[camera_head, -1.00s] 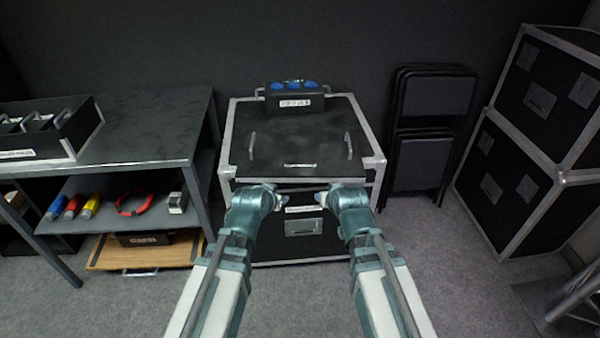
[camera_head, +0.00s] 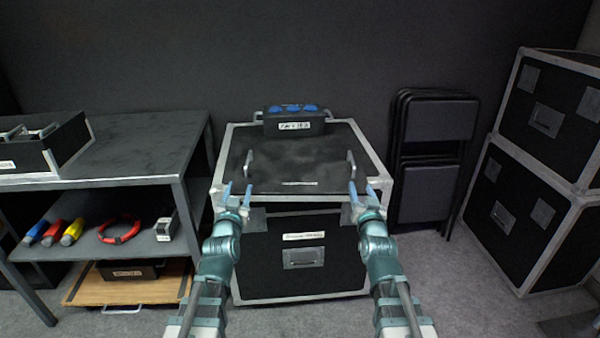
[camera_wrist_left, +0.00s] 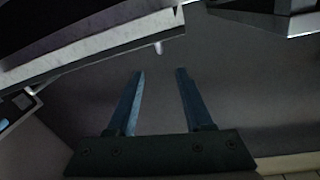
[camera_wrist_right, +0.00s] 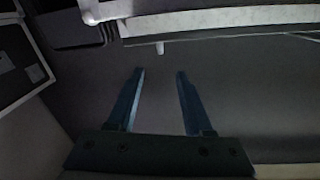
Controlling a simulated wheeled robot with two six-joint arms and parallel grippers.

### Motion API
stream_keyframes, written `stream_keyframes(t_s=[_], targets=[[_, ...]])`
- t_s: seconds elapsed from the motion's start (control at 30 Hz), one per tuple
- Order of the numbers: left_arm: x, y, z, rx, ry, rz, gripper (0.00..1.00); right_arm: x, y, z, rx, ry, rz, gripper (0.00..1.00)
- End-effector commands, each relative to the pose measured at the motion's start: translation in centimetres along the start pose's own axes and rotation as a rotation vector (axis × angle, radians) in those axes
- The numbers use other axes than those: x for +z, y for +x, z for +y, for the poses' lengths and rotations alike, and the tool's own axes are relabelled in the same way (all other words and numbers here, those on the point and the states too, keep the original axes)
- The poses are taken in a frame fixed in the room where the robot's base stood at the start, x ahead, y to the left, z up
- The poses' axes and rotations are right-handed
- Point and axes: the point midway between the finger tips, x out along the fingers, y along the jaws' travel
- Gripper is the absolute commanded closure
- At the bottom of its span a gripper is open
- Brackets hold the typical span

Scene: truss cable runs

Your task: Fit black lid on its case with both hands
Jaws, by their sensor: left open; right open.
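The black lid (camera_head: 300,160) lies flat on top of the large black case (camera_head: 262,265), which has silver metal edges. The lid has a grey bar handle on its left side (camera_head: 248,165) and another on its right (camera_head: 351,164). I cannot tell whether the lid sits fully down. My left gripper (camera_head: 237,190) is open and empty at the case's front left top corner, its blue fingers pointing up. My right gripper (camera_head: 362,190) is open and empty at the front right corner. Both wrist views show empty fingers (camera_wrist_left: 160,100), (camera_wrist_right: 160,100) below a metal edge.
A black box with blue round tops (camera_head: 293,122) stands at the back of the case top. A dark shelf table (camera_head: 140,150) with tools stands at left. Folded black chairs (camera_head: 428,160) lean on the wall at right, beside stacked cases (camera_head: 525,210).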

Motion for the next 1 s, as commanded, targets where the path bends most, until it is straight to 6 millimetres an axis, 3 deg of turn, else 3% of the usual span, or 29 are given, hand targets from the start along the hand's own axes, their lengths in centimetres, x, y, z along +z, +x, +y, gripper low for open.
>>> stream_keyframes(t_s=[0.17, 0.37, 0.8, 1.0], targets=[[0.0, 0.8, 0.0, 0.001, 0.0, -0.001, 0.49, 0.0, 0.8, 0.0, 0.0, 0.0, -0.001, 0.49], [0.0, 3.0, 0.1, 0.001, -0.001, -0.001, 0.49, 0.1, 3.0, 0.0, 0.0, -0.001, -0.001, 0.49], [0.0, 11.1, 0.1, 0.001, -0.001, -0.001, 0.49, 0.1, 11.1, 0.0, 0.0, -0.001, -0.002, 0.49], [0.0, 13.5, 0.1, 0.001, 0.0, -0.001, 0.49, 0.1, 13.5, 0.0, 0.0, -0.001, -0.001, 0.49]])
